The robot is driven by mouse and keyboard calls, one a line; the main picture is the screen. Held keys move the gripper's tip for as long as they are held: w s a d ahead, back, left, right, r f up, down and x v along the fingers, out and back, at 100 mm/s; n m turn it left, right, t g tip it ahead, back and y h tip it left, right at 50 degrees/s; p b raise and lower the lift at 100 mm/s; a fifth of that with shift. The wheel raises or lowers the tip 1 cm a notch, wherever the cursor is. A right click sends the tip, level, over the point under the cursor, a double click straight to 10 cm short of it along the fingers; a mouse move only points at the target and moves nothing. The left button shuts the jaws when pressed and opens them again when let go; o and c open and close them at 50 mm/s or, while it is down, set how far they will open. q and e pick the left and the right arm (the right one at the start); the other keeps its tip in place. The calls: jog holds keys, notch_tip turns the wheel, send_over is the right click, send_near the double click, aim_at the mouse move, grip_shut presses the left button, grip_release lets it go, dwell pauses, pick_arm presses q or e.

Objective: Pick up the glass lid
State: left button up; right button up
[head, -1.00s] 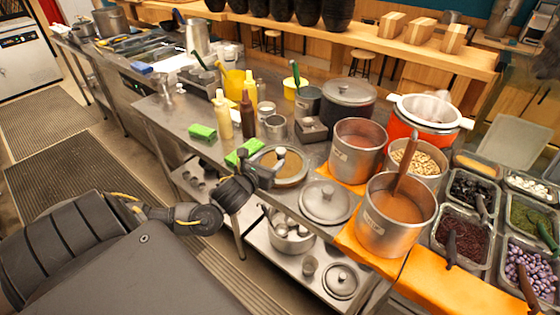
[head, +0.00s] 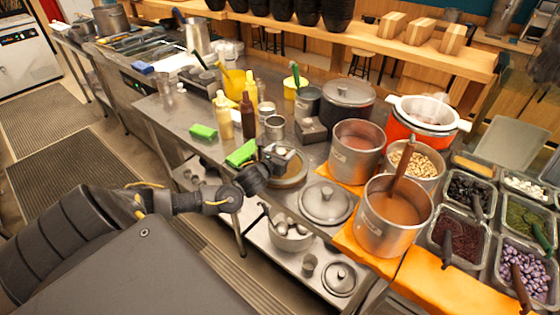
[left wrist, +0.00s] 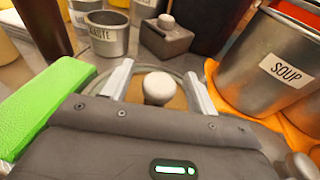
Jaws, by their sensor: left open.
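The glass lid (head: 291,183) lies on the steel counter, partly covered by my left gripper (head: 283,158) in the head view. It is round, with a metal rim, a see-through brownish face and a pale knob. In the left wrist view the lid's knob (left wrist: 158,88) stands between the two fingers of my open left gripper (left wrist: 160,85). I cannot tell whether either finger touches the knob. My right gripper is not in view.
A green sponge (left wrist: 42,98) lies left of the gripper. The soup pot (left wrist: 270,60) stands close on its right, on an orange cloth. A small labelled steel cup (left wrist: 108,34) is behind the lid. A steel lid (head: 326,203) lies to the right.

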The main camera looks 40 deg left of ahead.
pick_arm(q)
grip_shut()
dwell(0.3)
jog(key=shift+r, duration=0.1)
jog(key=shift+r+b, duration=0.35)
jog(key=shift+r, duration=0.25)
jog(key=s+a+r+b, duration=0.3)
jog(key=s+a+r, duration=0.1)
jog(key=s+r, duration=0.7)
jog(key=shift+s+a+r, duration=0.35)
jog(key=shift+s+a, duration=0.05)
jog(key=shift+s, duration=0.65)
